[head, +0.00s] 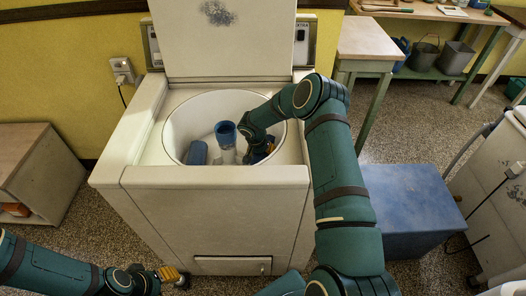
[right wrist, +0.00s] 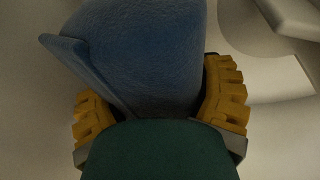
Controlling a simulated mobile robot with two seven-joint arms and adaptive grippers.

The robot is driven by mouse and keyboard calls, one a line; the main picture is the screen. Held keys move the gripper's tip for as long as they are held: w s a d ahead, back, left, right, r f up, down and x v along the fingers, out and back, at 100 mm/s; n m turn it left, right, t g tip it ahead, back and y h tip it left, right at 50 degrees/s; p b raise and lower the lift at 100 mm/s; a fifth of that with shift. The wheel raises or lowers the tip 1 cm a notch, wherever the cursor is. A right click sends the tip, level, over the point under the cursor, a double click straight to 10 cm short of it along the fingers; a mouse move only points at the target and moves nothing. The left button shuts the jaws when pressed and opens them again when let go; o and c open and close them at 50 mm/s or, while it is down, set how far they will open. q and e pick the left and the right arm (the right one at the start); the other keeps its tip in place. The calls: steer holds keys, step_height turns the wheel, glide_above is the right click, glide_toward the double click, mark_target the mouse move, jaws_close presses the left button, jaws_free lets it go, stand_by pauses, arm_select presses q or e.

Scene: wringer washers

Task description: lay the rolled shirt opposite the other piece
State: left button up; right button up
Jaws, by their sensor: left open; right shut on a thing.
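The open washer (head: 215,215) has a round white tub (head: 185,115) with a blue-topped agitator post (head: 226,136) at its middle. A blue rolled piece (head: 197,153) lies in the tub, left of the post. My right gripper (head: 262,152) is down inside the tub, right of the post. It is shut on the rolled shirt, a blue roll (right wrist: 150,55) between its yellow fingers in the right wrist view. In the head view the gripper mostly hides this shirt; whether it touches the tub floor, I cannot tell. My left gripper (head: 172,275) is open and empty, low in front of the washer.
The washer's lid (head: 225,40) stands raised at the back. A blue box (head: 410,205) stands on the floor to the right, with another machine (head: 500,195) beyond it. A low cabinet (head: 38,180) is at the left. A wooden bench (head: 430,12) with buckets below is at the back right.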

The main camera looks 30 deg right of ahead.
steer(key=shift+w+f, duration=0.1)
steer(key=shift+f, duration=0.1)
steer(key=o, duration=1.3)
steer(key=shift+f, duration=0.1)
steer(key=shift+v, duration=3.85)
